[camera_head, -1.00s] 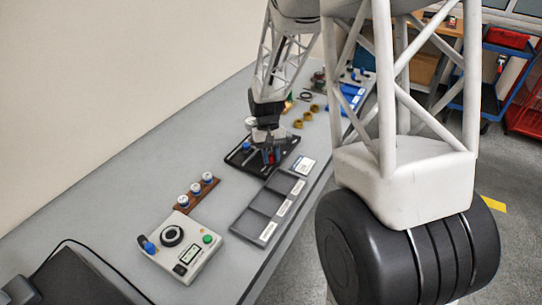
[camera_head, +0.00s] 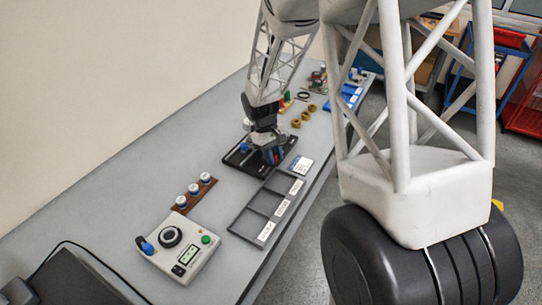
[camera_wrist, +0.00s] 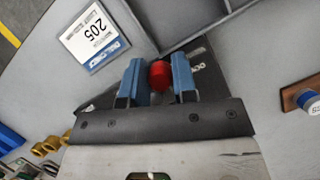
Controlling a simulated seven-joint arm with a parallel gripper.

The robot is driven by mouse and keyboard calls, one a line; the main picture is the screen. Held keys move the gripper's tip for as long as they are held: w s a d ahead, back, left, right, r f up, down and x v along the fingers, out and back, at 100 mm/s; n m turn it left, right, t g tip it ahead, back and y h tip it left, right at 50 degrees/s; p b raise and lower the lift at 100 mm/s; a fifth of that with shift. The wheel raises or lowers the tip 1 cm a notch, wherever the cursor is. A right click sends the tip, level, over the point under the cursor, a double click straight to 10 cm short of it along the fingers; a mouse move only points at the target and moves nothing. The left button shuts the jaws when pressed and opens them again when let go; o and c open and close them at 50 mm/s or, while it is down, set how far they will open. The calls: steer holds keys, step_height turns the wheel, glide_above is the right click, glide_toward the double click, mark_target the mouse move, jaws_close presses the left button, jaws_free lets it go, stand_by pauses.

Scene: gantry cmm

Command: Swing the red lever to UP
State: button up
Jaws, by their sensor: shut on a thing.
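The red lever's rounded knob (camera_wrist: 160,74) sits between the two blue fingers of my gripper (camera_wrist: 159,80) in the wrist view. My gripper is shut on the lever. In the head view, my gripper (camera_head: 273,156) is low over the right part of the black lever panel (camera_head: 240,162), and the lever is mostly hidden by the fingers. The panel also shows in the wrist view (camera_wrist: 207,85), with a small label beside the knob that I cannot read clearly. A blue knob (camera_head: 243,147) is on the panel's left part.
A grey compartment tray (camera_head: 243,226) and a white card (camera_head: 301,166) lie close to the panel. Brass rings (camera_head: 296,123) lie beyond.

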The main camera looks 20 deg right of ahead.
steer(key=n, duration=0.2)
steer(key=d+n+h, duration=0.1)
steer(key=d+n+t, duration=0.1)
steer(key=n, duration=0.1)
steer(key=shift+w+n+h, duration=0.25)
steer(key=shift+n+h, duration=0.05)
steer(key=shift+h, duration=0.1)
steer(key=n, duration=0.2)
steer(key=w+n+t, duration=0.1)
steer(key=d+n+t, duration=0.1)
steer(key=n, duration=0.1)
steer(key=shift+w+d+n+h, duration=0.1)
steer(key=shift+w+n+h, duration=0.1)
steer(key=shift+n+h, duration=0.15)
steer(key=n, duration=0.1)
steer(key=w+n+t, duration=0.1)
steer(key=n, duration=0.1)
steer(key=n+t, duration=0.1)
steer(key=n, duration=0.1)
steer(key=shift+w+d, duration=0.3)
steer(key=shift+w, duration=0.1)
steer(key=shift+w+a+n+t+y, duration=0.1)
steer(key=shift+w+n+t+y, duration=0.3)
steer(key=shift+n, duration=0.95)
steer(key=shift+w+n+t+y, duration=0.1)
steer(key=shift+w+n+t, duration=0.5)
steer(key=shift+n, duration=0.7)
steer(key=shift+s, duration=0.1)
steer(key=o, duration=0.8)
